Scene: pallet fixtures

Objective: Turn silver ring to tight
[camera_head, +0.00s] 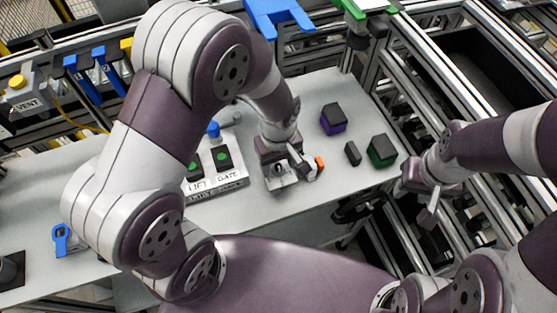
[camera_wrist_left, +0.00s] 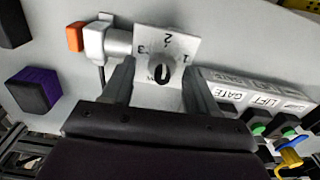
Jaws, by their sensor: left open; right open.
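A pale plate (camera_wrist_left: 166,48) marked 1, 2 and 3 carries a dark slotted dial (camera_wrist_left: 162,75). A silver round collar (camera_wrist_left: 119,42) joins its left side to a pale block with an orange end (camera_wrist_left: 75,37). I cannot tell whether this collar is the silver ring, and no "tight" mark is readable. My left gripper (camera_wrist_left: 158,82) is open, its fingers on either side of the dial; contact is unclear. In the head view my left gripper (camera_head: 288,164) covers much of this fixture, with the orange end (camera_head: 320,163) showing. My right gripper (camera_head: 430,196) is open and empty, off the table's right side.
A box labelled LIFT and GATE (camera_head: 229,180) stands just left of my left gripper. Purple (camera_head: 333,121) and green (camera_head: 381,151) dark-topped blocks and a small black block (camera_head: 353,153) lie to its right. Metal frame rails (camera_head: 375,90) border the grey table (camera_head: 345,190).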

